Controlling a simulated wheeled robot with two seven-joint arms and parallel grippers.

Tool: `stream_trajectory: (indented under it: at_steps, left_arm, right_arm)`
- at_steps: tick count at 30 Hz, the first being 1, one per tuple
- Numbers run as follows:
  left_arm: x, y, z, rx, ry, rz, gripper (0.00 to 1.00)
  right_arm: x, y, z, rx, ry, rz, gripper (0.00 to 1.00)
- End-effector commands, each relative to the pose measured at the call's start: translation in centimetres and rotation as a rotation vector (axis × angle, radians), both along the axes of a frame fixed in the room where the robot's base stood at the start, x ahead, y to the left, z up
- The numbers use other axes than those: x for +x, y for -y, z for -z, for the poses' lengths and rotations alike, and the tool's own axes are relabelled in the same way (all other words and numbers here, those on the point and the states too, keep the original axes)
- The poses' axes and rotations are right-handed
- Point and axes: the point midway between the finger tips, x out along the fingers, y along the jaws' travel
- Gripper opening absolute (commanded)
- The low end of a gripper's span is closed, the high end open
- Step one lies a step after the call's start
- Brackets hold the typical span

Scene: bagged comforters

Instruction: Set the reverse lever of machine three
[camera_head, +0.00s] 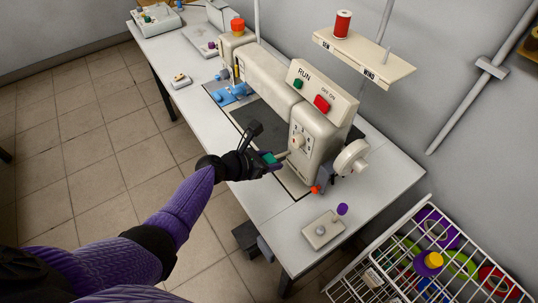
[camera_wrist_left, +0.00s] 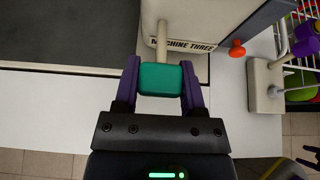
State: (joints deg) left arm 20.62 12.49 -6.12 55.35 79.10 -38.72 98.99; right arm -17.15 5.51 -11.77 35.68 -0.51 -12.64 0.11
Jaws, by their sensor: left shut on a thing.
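The sewing machine (camera_head: 318,132) stands on the white table, with RUN and OFF/ON buttons on its top panel. The wrist view shows its label, MACHINE THREE (camera_wrist_left: 184,44). A pale lever rod (camera_wrist_left: 162,42) comes out of the machine body and ends in a teal handle (camera_wrist_left: 160,79). My left gripper (camera_wrist_left: 160,86) is shut on the teal handle, one purple finger on each side. In the head view my left gripper (camera_head: 262,161) is at the front of the machine, with a little teal showing.
The white table (camera_head: 265,200) has free room at its front edge. A small box with a purple knob (camera_head: 322,230) sits at the near end. A white wire rack (camera_head: 400,250) with coloured spools stands at the lower right. A thread shelf (camera_head: 362,56) hangs above the machine.

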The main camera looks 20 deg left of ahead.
Motion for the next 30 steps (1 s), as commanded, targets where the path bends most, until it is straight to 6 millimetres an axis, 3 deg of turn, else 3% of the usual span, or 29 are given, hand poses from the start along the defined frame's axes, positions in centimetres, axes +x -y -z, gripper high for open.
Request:
stream_trajectory:
  at_steps: [10, 11, 15, 24, 30]
  left_arm:
    - [0.1, 0.0, -0.1, 0.0, 0.0, 0.0, 0.0]
    - [0.1, 0.0, -0.1, 0.0, 0.0, 0.0, 0.57]
    - [0.1, 0.0, -0.1, 0.0, 0.0, 0.0, 0.87]
    - [-0.1, -0.1, -0.2, 0.0, 0.0, 0.0, 0.88]
    - [-2.5, -2.0, -2.5, 0.001, 0.0, -0.002, 0.88]
  right_arm:
    - [-0.2, 0.2, -0.1, -0.003, -0.004, 0.002, 0.59]
    - [-0.2, 0.2, 0.0, -0.003, -0.004, 0.002, 0.59]
    - [-0.3, 0.2, -0.1, -0.003, -0.004, 0.002, 0.59]
    - [-0.3, 0.1, -0.2, -0.002, -0.005, -0.001, 0.59]
    - [0.0, 0.2, -2.8, -0.004, 0.003, -0.005, 0.59]
